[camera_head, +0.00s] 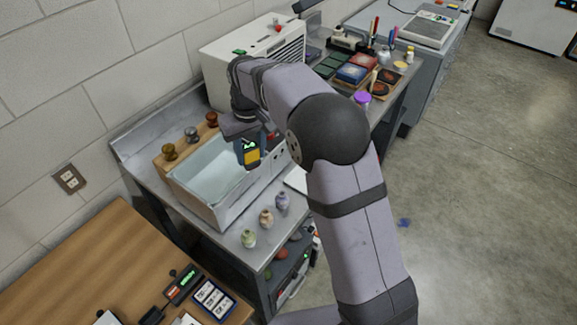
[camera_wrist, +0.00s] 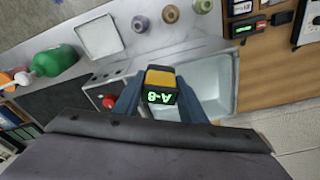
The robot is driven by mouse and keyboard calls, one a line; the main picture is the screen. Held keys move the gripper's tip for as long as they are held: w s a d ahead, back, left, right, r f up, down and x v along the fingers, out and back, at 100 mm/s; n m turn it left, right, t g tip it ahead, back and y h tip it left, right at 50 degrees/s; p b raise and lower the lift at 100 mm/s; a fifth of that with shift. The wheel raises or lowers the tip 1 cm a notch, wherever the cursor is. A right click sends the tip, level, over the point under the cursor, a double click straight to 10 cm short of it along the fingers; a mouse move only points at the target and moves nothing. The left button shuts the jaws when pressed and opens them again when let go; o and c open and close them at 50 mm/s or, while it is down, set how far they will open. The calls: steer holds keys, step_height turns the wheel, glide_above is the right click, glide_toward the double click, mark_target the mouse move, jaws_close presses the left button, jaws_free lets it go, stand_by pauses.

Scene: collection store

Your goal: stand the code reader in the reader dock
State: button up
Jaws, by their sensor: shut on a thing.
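The code reader is a yellow and black block (camera_head: 251,157) with a lit green display. In the wrist view the code reader (camera_wrist: 161,78) sits between both fingers, its display reading A-8 upside down. My gripper (camera_head: 248,138) is shut on it and holds it above the front part of a pale basin; the fingers (camera_wrist: 160,95) also show in the wrist view. I cannot tell for sure which thing is the reader dock. A small black device with a green display (camera_head: 183,284) lies on the wooden table and also shows in the wrist view (camera_wrist: 250,27).
The pale basin (camera_head: 215,205) stands on a grey bench, with several small vases (camera_head: 266,218) in front and knobs (camera_head: 191,134) behind. A white cooler-like box (camera_head: 230,60) stands beyond. The wooden table (camera_head: 100,255) has clear room left of the device.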

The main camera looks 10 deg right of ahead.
steer(key=shift+n, duration=0.6)
steer(key=a, duration=0.4)
steer(key=s+a, duration=0.1)
steer(key=a, duration=0.7)
steer(key=shift+s+a+f, duration=0.3)
steer(key=shift+a, duration=0.1)
steer(key=s+a+n, duration=0.1)
steer(key=s+a, duration=0.3)
steer(key=a, duration=0.6)
steer(key=s+a+f+n+b, duration=0.1)
steer(key=s+a+f+b, duration=0.1)
steer(key=s+a+f, duration=0.4)
steer(key=s+a+f+n+b, duration=0.1)
steer(key=s+a+f, duration=0.5)
steer(key=s+f, duration=1)
steer(key=shift+s+a+f+n+y+b, duration=0.25)
steer(key=shift+s+n+b, duration=0.2)
steer(key=shift+b, duration=0.45)
steer(key=shift+d, duration=0.1)
steer(key=shift+f+b, duration=1.8)
steer(key=shift+f, duration=1)
steer(key=shift+f+b, duration=0.6)
steer(key=shift+f, duration=0.05)
steer(key=o, duration=0.6)
